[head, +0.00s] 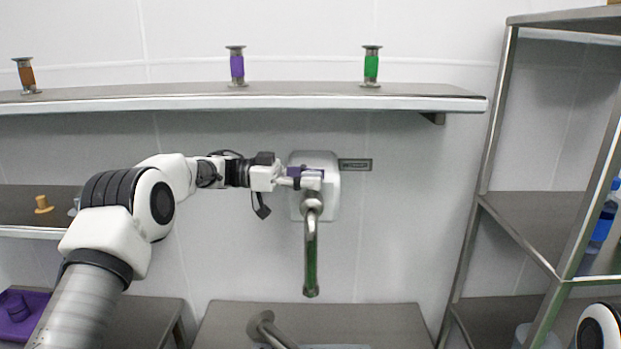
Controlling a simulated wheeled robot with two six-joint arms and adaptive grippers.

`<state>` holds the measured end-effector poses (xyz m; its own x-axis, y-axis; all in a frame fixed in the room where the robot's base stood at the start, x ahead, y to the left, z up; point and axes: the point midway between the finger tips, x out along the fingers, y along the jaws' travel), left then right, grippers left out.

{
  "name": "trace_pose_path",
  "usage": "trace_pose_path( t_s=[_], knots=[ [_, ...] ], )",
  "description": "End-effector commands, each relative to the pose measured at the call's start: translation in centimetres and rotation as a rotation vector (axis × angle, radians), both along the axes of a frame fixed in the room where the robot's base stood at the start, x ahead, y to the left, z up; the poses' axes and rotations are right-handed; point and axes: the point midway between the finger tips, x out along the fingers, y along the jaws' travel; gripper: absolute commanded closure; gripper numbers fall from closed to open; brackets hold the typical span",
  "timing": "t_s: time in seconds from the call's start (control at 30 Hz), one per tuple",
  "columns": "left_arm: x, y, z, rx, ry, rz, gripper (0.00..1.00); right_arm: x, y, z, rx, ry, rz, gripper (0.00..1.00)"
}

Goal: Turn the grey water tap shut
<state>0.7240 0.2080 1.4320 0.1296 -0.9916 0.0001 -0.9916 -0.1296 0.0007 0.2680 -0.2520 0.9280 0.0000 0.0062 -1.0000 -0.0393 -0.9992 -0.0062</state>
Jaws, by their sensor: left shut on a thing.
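The grey water tap (311,235) is on a white wall plate (327,163). Its metal spout curves down from the plate. My left gripper (312,178) is at the top of the tap, in front of the plate, and is shut on the tap's handle. The gripper covers most of the handle, so its angle cannot be told. I see no water stream clearly below the spout. Only a white rounded part of my right arm shows at the bottom right corner; the right gripper is out of view.
A wall shelf (300,102) above holds orange, purple (237,66) and green (371,66) spools. A metal rack (530,222) stands at the right with a blue bottle (600,225). A steel counter (390,320) lies below the tap. A purple container (20,314) is at the lower left.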

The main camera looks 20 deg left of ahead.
Motion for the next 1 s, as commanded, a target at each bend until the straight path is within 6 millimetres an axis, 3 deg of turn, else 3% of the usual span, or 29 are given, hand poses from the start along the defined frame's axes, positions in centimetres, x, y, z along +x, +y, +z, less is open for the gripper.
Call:
trace_pose_path(
  t_s=[0.3, 0.83, 0.87, 0.9, 0.93, 1.0],
  knots=[
    [0.03, -0.09, -0.21, 0.002, 0.000, -0.107, 0.90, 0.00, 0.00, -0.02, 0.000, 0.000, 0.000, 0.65],
    [0.00, -0.11, -0.12, 0.000, 0.001, -0.129, 0.90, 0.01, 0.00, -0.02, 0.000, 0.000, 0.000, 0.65],
    [0.00, -0.11, -0.12, 0.000, 0.001, -0.129, 0.51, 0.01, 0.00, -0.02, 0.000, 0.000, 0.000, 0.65],
    [0.00, -0.11, -0.12, 0.000, 0.001, -0.129, 0.37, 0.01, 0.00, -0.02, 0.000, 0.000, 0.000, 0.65],
    [0.00, -0.11, -0.11, 0.000, 0.001, -0.129, 0.29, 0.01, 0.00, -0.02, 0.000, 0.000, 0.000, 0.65],
    [0.01, -0.10, -0.09, 0.000, 0.001, -0.128, 0.29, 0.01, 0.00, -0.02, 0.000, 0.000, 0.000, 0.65]
  ],
)
